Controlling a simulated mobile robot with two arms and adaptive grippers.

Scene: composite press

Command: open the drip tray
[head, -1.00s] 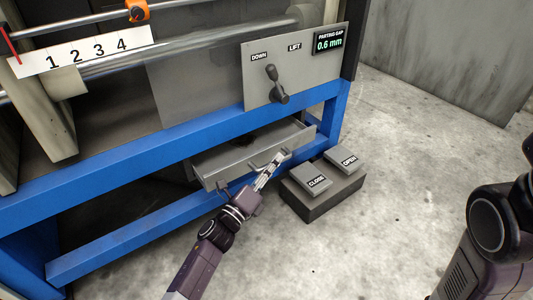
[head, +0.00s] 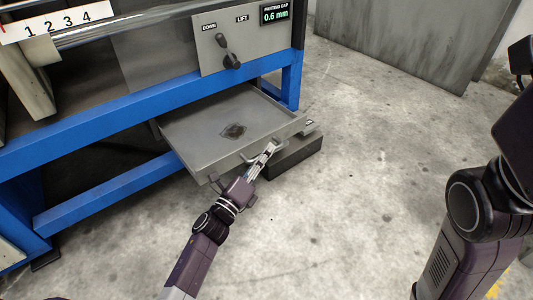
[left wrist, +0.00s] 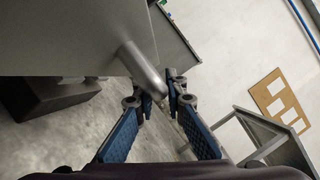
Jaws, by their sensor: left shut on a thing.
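The drip tray (head: 200,118) is a grey, shallow drawer under the blue press frame. It is slid out well beyond the frame, and a dark stain shows on its floor. Its handle (head: 250,158) is on the front face. My left gripper (head: 268,148) is shut on the handle. In the left wrist view the handle (left wrist: 143,68) runs as a grey bar to between the fingertips (left wrist: 168,88). My right arm is at the right of the head view, but its gripper is out of view.
A dark pedal block (head: 292,158) stands on the floor, partly hidden under the tray's right front corner. The panel with the lever (head: 228,55) is above the tray. A grey wall panel (head: 400,40) stands behind. The concrete floor in front is clear.

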